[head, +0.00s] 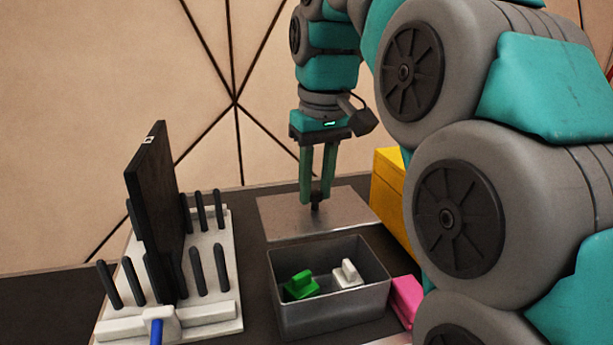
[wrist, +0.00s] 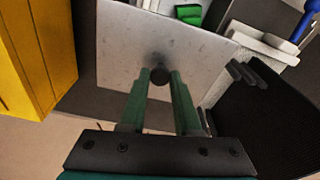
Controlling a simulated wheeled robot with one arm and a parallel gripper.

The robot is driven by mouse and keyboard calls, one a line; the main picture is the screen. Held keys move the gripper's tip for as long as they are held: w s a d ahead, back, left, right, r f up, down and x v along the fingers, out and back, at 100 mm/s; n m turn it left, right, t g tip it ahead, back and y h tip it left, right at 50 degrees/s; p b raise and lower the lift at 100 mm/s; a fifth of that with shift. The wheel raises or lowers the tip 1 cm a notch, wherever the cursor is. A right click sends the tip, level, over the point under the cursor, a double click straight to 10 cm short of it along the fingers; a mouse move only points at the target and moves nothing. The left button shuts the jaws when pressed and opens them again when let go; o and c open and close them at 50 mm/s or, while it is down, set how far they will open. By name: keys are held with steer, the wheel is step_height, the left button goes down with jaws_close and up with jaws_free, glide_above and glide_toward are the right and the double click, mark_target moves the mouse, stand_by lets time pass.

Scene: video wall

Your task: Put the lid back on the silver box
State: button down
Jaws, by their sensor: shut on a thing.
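The silver box (head: 333,316) stands open on the dark table in the head view, with a green block (head: 300,285) and a white block (head: 347,273) inside. The lid (head: 285,217) is a flat grey metal plate with a dark knob, just behind the box. It also shows in the wrist view (wrist: 122,45). My gripper (head: 316,200) points down over the lid, its green fingers shut on the knob (wrist: 160,75). The lid looks level; I cannot tell whether it touches the table.
A white rack (head: 225,285) with black pegs holds an upright dark panel (head: 155,205) on the left. A blue-handled tool (head: 156,328) lies at its front. A yellow box (head: 387,185) stands right of the lid, and a pink object (head: 406,296) sits right of the silver box.

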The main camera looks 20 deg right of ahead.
mark_target(329, 230)
steer(key=s, duration=0.4)
steer(key=shift+s+r, duration=0.25)
steer(key=shift+r, duration=0.1)
steer(key=shift+s, duration=0.7)
steer(key=shift+f, duration=0.1)
steer(key=shift+f, duration=0.15)
steer(key=shift+f, duration=0.85)
steer(key=shift+f+b, duration=0.9)
steer(key=shift+f, duration=1.25)
steer(key=shift+f, duration=0.1)
steer(key=shift+c, duration=0.3)
jaws_free()
